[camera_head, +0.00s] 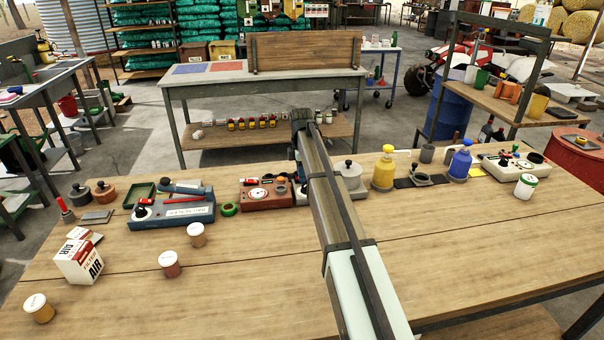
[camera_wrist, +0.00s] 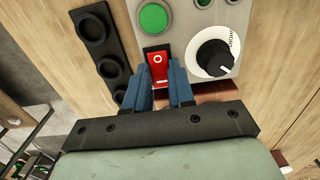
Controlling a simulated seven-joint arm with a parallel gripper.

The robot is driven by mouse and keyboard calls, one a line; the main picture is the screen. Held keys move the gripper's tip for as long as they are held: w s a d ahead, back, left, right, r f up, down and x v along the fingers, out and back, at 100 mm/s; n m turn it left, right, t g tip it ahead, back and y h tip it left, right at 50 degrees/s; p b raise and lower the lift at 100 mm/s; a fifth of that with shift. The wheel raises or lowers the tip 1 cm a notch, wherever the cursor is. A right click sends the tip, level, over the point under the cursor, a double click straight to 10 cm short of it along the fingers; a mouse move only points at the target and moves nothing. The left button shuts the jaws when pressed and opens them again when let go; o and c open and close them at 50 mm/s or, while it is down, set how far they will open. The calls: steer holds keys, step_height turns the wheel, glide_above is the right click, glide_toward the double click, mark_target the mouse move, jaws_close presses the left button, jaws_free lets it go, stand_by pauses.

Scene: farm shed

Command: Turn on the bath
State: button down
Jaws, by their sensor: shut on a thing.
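In the wrist view a grey control panel (camera_wrist: 204,28) carries a red rocker switch (camera_wrist: 157,58) with a white mark, a green round button (camera_wrist: 154,17) and a black-and-white knob (camera_wrist: 213,57). My gripper (camera_wrist: 160,78) has its two blue fingers on either side of the red switch, shut on it. In the head view my arm covers the gripper and most of the panel.
A brown-red box with a dial (camera_head: 268,194) and a blue device (camera_head: 172,209) stand left of my arm. A yellow bottle (camera_head: 384,171) and a blue bottle (camera_head: 460,163) stand to the right. A black strip with round holes (camera_wrist: 93,30) borders the panel.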

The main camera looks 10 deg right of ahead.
steer(key=shift+a+h, duration=0.2)
steer(key=shift+h, duration=0.5)
steer(key=c, duration=1)
jaws_free()
steer(key=shift+o, duration=0.2)
steer(key=shift+r, duration=0.1)
step_height(320, 180, up, 14)
steer(key=a, duration=0.1)
steer(key=shift+a+f, duration=0.25)
steer(key=shift+a, duration=0.15)
